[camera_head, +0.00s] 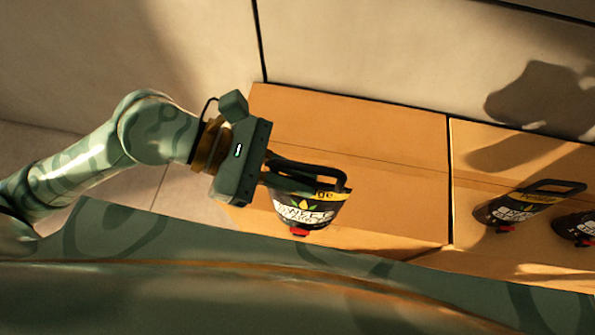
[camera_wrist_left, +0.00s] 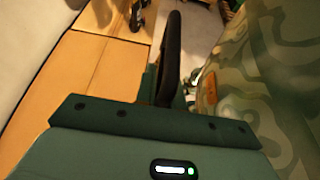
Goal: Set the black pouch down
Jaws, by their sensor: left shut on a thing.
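The black pouch (camera_head: 308,208) has a white and yellow label, a black loop handle and a red cap at its lower end. My left gripper (camera_head: 268,172) is shut on the pouch near its handle side, over the left cardboard box. In the left wrist view the gripper body (camera_wrist_left: 150,125) fills the bottom, and a dark upright part, which I cannot name for sure, rises from it. Whether the pouch touches the box top cannot be told. My right gripper is not in view.
The left cardboard box (camera_head: 390,140) has bare top to the right of the pouch. A second box (camera_head: 480,150) beside it bears another black pouch (camera_head: 515,208) and part of one more (camera_head: 578,228) at the right edge. A pale wall stands behind.

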